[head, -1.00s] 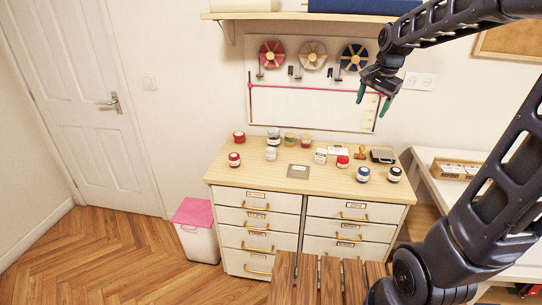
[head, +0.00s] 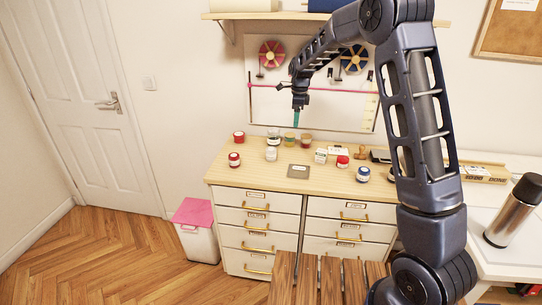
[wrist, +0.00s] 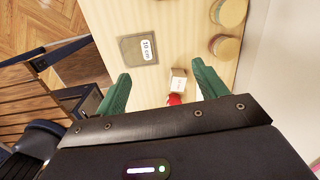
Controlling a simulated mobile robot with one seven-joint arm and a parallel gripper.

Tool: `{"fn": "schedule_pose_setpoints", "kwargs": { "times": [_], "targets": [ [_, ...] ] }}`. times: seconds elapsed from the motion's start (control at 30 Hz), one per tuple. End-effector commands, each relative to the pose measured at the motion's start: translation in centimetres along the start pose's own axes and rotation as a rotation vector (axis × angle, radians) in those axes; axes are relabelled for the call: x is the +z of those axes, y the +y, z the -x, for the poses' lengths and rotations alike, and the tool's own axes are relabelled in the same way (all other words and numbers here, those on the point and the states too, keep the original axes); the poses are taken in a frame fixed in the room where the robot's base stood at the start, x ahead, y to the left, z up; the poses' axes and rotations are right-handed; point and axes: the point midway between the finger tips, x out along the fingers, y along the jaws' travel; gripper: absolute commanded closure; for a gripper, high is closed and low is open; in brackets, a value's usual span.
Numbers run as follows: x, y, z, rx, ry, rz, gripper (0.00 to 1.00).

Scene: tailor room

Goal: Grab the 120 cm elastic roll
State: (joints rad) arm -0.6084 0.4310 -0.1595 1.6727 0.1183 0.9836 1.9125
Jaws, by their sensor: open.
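Several small rolls or tubs stand on the cabinet top; no 120 cm label is legible, so I cannot tell which is the elastic roll. In the head view they include a red one (head: 239,136), a red-and-white one (head: 234,159), a white one (head: 271,153), another red one (head: 343,161) and a blue-and-white one (head: 363,173). My gripper (head: 296,116) hangs above the cabinet's back, pointing down. In the wrist view my gripper (wrist: 161,88) is open and empty, its green fingers apart above a small pale box (wrist: 178,80) and a partly hidden red item (wrist: 174,99).
A pegboard (head: 258,112) hangs behind. A metal flask (head: 513,208) stands right. The cabinet's front left is clear.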

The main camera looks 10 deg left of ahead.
Motion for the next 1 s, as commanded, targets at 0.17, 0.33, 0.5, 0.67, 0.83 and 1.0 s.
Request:
{"fn": "schedule_pose_setpoints", "kwargs": {
  "times": [0.17, 0.33, 0.5, 0.67, 0.83, 1.0],
  "targets": [
    [5.1, -1.6, -5.3, 0.025, 0.029, -0.133, 0.29],
    [8.5, -2.2, -8.9, 0.034, 0.049, -0.231, 0.29],
    [10.0, -2.3, -10.6, 0.037, 0.059, -0.277, 0.29],
    [10.1, -2.3, -11.6, 0.037, 0.061, -0.285, 0.29],
    [9.9, -2.2, -13.9, 0.039, 0.062, -0.284, 0.29],
    [9.8, -2.1, -16.0, 0.038, 0.061, -0.283, 0.29]
  ]
}}
